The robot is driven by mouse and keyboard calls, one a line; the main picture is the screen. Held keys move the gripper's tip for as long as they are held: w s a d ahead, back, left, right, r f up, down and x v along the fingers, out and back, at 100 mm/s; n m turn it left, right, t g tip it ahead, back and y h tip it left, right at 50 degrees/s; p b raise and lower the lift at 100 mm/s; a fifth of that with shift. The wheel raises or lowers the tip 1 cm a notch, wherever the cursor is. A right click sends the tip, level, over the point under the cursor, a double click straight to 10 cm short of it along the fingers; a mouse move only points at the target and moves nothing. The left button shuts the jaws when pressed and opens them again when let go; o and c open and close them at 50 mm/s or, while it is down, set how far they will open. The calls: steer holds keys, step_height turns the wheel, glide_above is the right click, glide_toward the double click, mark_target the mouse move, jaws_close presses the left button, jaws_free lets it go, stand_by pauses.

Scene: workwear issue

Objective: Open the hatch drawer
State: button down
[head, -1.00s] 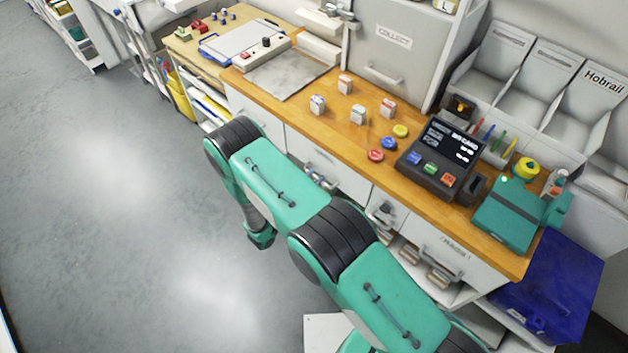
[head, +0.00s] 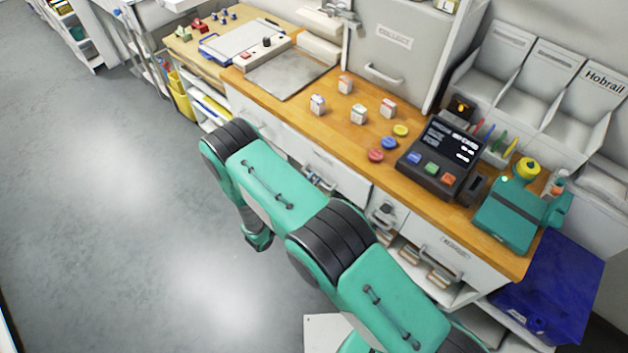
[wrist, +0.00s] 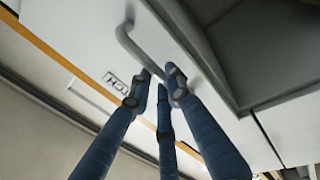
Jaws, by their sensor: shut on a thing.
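In the wrist view, the hatch drawer front (wrist: 85,52) is a pale panel with a small label (wrist: 117,83), tilted and partly covered by a finger, with only its last letters showing. A grey bar handle (wrist: 133,42) stands off this front. My gripper (wrist: 160,86) has its blue fingers closed around the handle's near end. In the head view, my green arm reaches along the front of the counter, and my gripper cannot be made out there. How far the drawer stands out from the cabinet cannot be told.
The wooden counter (head: 325,125) carries small white boxes, coloured discs, a dark keypad terminal (head: 441,157) and a teal device (head: 508,214). A blue bin (head: 560,285) stands at the right end. The grey floor (head: 120,200) in front of the counter is clear.

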steer(key=r+b+v, duration=0.2)
steer(key=v, duration=1.3)
steer(key=r+b+v, duration=0.2)
steer(key=r+v, duration=0.1)
steer(key=v, duration=1.1)
steer(key=shift+v, duration=0.9)
steer(key=shift+r, duration=0.2)
steer(key=c, duration=1.6)
jaws_free()
steer(key=shift+c, duration=0.2)
steer(key=v, duration=1.2)
